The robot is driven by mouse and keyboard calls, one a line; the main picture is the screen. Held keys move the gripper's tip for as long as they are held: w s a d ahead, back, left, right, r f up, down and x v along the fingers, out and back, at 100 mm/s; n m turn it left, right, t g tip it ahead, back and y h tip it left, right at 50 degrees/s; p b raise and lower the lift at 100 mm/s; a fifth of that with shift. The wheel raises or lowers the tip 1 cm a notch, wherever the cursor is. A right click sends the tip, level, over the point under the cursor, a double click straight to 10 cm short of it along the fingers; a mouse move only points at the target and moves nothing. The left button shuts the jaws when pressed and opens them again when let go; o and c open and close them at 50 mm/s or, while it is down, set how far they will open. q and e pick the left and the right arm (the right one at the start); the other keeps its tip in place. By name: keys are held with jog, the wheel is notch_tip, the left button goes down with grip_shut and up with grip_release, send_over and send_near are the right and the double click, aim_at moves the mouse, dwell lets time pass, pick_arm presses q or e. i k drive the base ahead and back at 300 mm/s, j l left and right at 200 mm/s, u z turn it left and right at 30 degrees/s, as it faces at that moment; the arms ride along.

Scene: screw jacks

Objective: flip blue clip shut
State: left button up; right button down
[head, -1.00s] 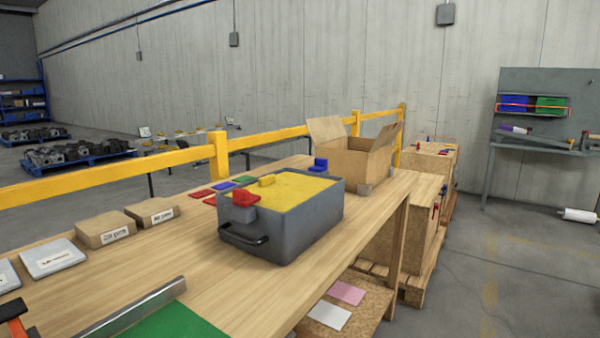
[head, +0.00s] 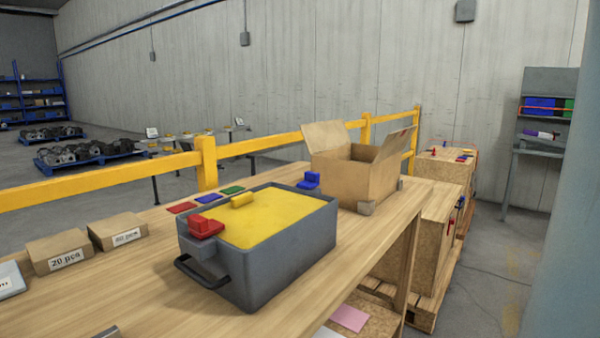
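The blue clip (head: 309,181) sits at the far right corner of a grey bin (head: 285,262) on the wooden table. It has a low front part and a taller part standing up behind; its hinge is too small to make out. The bin has a yellow top surface (head: 275,217) and a black handle (head: 203,272). A red clip (head: 204,227) is on the bin's near left corner, and a yellow clip (head: 241,200) is near the far left edge. Neither of my grippers is in view.
An open cardboard box (head: 352,180) stands behind the bin. Red (head: 182,208), blue (head: 208,198) and green (head: 232,190) flat pieces lie beside it. Two labelled cartons (head: 58,251) are at left. A yellow rail (head: 100,180) runs behind the table. A grey upright shape (head: 575,220) fills the right edge.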

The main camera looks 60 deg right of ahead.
aim_at(311, 179)
jog(key=l, duration=0.7)
jog(key=l+u, duration=0.1)
jog(key=l, duration=0.55)
jog(key=k+l, duration=0.1)
jog(key=l, duration=0.6)
jog(key=l+u, duration=0.1)
jog(key=l, duration=0.55)
jog(key=k+l, duration=0.1)
jog(key=l, duration=0.55)
jog(key=l+u, duration=0.1)
jog(key=l, duration=0.6)
jog(key=k, duration=0.05)
